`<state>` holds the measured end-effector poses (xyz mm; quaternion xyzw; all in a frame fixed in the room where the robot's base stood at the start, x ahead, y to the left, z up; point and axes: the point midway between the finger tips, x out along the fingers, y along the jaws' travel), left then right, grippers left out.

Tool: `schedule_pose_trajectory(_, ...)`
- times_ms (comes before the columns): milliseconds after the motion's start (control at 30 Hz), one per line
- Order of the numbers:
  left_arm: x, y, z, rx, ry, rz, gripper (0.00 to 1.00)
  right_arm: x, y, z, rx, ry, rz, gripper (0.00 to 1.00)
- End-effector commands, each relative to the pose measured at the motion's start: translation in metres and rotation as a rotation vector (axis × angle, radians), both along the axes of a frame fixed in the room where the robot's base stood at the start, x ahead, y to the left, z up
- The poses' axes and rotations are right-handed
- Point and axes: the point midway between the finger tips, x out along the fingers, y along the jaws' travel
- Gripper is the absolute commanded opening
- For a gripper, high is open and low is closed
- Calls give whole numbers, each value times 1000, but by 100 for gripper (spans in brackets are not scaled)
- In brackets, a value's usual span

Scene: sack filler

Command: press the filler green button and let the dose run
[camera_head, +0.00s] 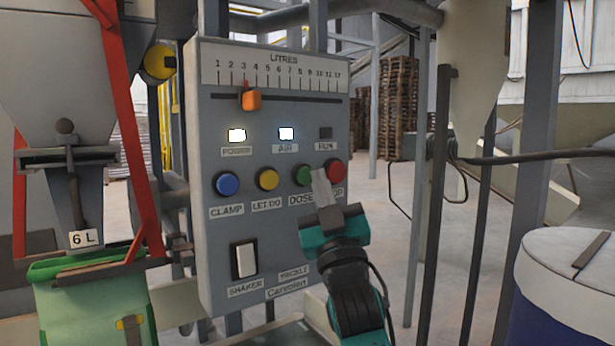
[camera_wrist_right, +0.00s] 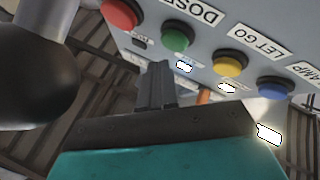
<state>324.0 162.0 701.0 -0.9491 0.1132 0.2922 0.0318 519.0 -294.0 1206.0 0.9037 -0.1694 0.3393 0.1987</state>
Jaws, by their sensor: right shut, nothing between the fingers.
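The green button (camera_head: 302,175) sits above the DOSE label on the grey control panel (camera_head: 215,150), between the yellow and red buttons. My right gripper (camera_head: 321,186) is in front of the panel, fingers shut and empty, its tips just right of and below the green button and partly over the label. In the right wrist view the shut fingers (camera_wrist_right: 157,85) point toward the panel, and the green button (camera_wrist_right: 178,36) shows beyond them, apart in the picture. Contact cannot be told. The RUN lamp (camera_head: 326,133) is dark; POWER and AIR are lit. My left gripper is out of view.
The red button (camera_head: 334,169) is close beside the fingertips. The yellow button (camera_head: 267,179), blue button (camera_head: 227,184) and shaker switch (camera_head: 245,260) are further left. A green sack (camera_head: 90,310) stands under the spout at left. A lidded drum (camera_head: 565,290) stands at right.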

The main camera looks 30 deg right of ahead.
Motion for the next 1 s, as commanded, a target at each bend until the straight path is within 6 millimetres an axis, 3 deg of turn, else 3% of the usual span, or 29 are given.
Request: schedule_pose_trajectory(1000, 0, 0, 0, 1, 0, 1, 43, 9, 1, 0, 1, 0, 1, 0)
